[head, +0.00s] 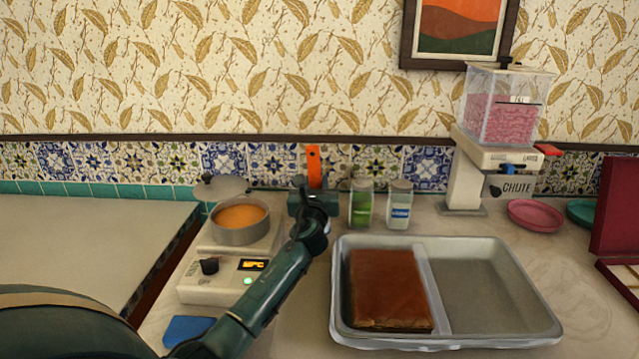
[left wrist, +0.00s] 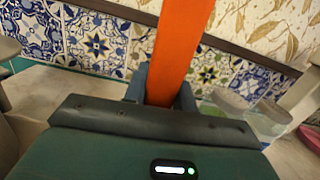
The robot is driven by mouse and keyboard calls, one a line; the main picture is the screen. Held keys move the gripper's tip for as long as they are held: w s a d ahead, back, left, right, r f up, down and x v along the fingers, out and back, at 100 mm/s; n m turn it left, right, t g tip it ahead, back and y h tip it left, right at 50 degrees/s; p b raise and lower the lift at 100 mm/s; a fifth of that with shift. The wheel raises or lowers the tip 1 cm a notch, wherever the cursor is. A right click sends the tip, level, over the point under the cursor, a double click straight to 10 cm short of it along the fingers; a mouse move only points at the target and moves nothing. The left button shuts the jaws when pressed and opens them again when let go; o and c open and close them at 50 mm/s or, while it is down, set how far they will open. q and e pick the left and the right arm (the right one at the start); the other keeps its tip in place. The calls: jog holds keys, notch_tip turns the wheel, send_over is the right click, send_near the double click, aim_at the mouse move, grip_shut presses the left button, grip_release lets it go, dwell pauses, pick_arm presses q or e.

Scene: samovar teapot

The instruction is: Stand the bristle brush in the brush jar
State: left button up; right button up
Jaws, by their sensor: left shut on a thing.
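The bristle brush shows as a flat orange handle (head: 313,165) with a hole near its top, standing roughly upright against the tiled wall. In the left wrist view the handle (left wrist: 180,50) rises between the fingers. My left gripper (head: 313,203) is shut on this handle near the back of the counter. The bristle end is hidden behind the gripper in both views. I cannot make out the brush jar; it may be hidden behind the gripper. My right gripper is in neither view.
Just right of the gripper stand a green-filled jar (head: 361,203) and a white-filled jar (head: 399,205). A pot (head: 240,234) on a burner (head: 225,285) is on the left. A divided tray (head: 545,320) holding a brown slab is in front. A dispenser (head: 465,180) stands at back right.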

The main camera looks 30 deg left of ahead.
pick_arm(q)
jog(key=shift+a+f, duration=0.1)
jog(key=o, duration=1.1)
jog(key=shift+c, duration=0.2)
jog(key=v, duration=1.3)
jog(key=shift+p, duration=0.4)
jog(key=shift+s, duration=0.15)
